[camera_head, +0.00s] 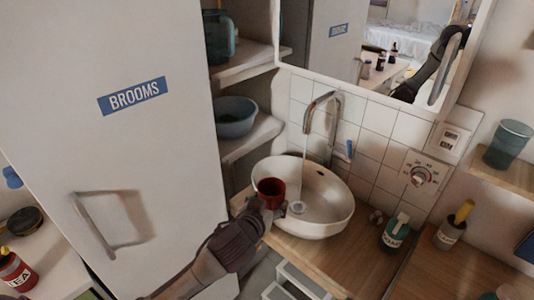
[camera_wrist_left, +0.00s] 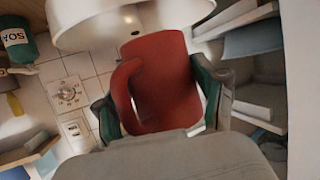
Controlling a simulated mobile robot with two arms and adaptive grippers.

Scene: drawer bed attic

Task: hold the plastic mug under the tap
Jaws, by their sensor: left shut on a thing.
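The red plastic mug (camera_head: 268,187) is held over the left side of the white oval sink (camera_head: 338,212). My left gripper (camera_head: 269,203) is shut on it; in the left wrist view the mug (camera_wrist_left: 165,80) sits between the two fingers, with its handle on the left. The curved metal tap (camera_head: 323,98) stands behind the sink. The inside of the mug is dark in the head view. My right gripper is not seen.
A wooden counter (camera_head: 345,262) carries the sink and a green soap bottle (camera_head: 396,231). Shelves with a blue bowl (camera_head: 236,117) are left of the tap. A mirror (camera_head: 375,50) hangs above. A tall "BROOMS" cupboard (camera_head: 110,160) fills the left.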

